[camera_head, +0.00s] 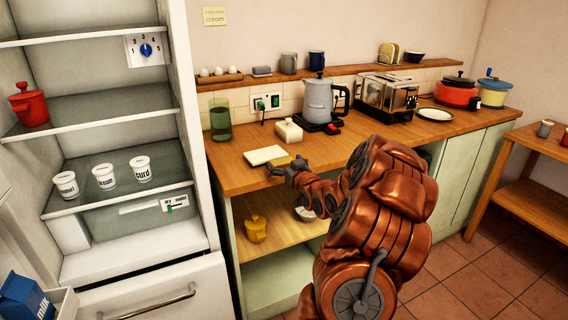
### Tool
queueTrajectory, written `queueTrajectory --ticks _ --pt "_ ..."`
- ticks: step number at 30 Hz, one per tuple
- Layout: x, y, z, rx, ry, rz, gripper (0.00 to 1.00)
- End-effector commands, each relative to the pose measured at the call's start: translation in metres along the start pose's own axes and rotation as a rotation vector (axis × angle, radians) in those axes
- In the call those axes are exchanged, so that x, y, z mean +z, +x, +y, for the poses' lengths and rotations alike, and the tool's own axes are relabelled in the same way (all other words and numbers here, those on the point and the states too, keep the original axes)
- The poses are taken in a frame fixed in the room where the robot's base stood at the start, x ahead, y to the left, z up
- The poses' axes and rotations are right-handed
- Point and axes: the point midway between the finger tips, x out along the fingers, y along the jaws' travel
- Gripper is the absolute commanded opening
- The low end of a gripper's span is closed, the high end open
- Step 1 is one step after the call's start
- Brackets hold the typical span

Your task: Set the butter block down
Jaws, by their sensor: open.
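My copper-coloured arm reaches over the wooden counter from the front. My gripper (287,169) is open, low over the counter's front left part. A small yellow block (279,161), which looks like the butter, lies between the gripper and a pale flat slab (262,154). Whether it rests on the slab's edge or on the counter beside it, I cannot tell. The fingers are very close to it; contact is not clear. A white lidded dish or cover (289,131) stands just behind the slab.
A grey kettle (318,100) and a toaster (388,96) stand further back, with a green glass (220,120) at left. The open fridge (100,90) borders the counter's left side. A yellow pot (255,229) sits on the shelf below.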

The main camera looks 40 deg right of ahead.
Motion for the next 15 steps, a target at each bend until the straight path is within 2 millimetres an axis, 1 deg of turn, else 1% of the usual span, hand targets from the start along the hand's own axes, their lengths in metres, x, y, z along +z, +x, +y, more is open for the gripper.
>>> queueTrajectory --ticks 5,8,15 --pt "-0.004 -0.001 0.000 0.001 0.000 0.000 1.00" --pt "-0.003 -0.011 0.002 0.002 0.000 0.001 1.00" --pt "-0.002 -0.046 0.002 0.004 0.001 -0.001 1.00"
